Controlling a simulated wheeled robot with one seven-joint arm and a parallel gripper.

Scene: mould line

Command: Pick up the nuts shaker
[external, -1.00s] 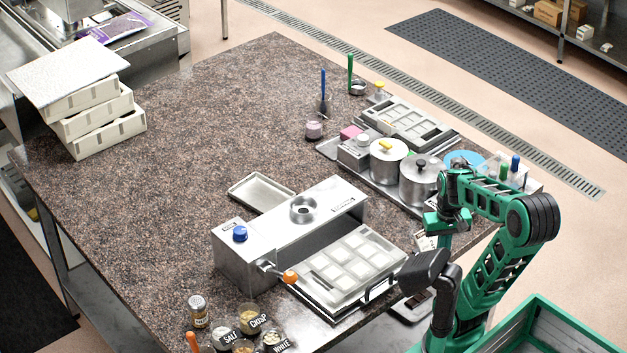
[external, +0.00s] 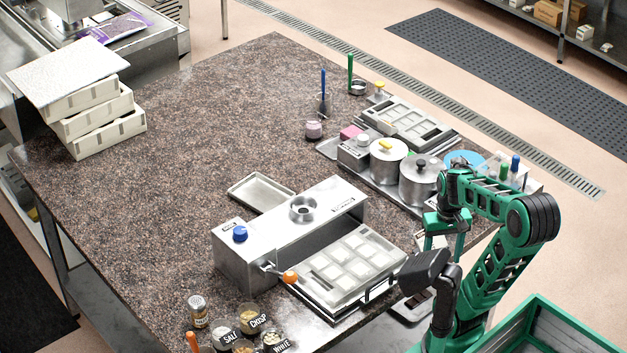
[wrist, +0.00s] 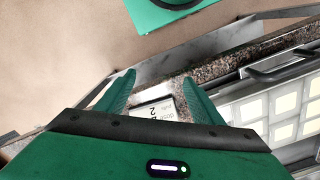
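A small shaker (external: 198,310) with a metal lid and brown contents stands upright at the table's near edge, lower left of the steel machine. It may be the nuts shaker; its label is too small to read. My gripper (external: 442,252) is far to its right, above the table's right edge and pointing down. In the wrist view, my gripper (wrist: 160,82) has its fingers spread, with nothing between them. A small printed card (wrist: 157,108) shows below, between the fingers. The shaker is not in the wrist view.
Jars marked SALT (external: 229,340), CRISP (external: 253,318) and WHITE (external: 274,341) stand right of the shaker. The steel machine (external: 230,262) with an orange-knobbed lever (external: 290,277) and a mould tray (external: 350,268) lie between them and my gripper. The table's left middle is clear.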

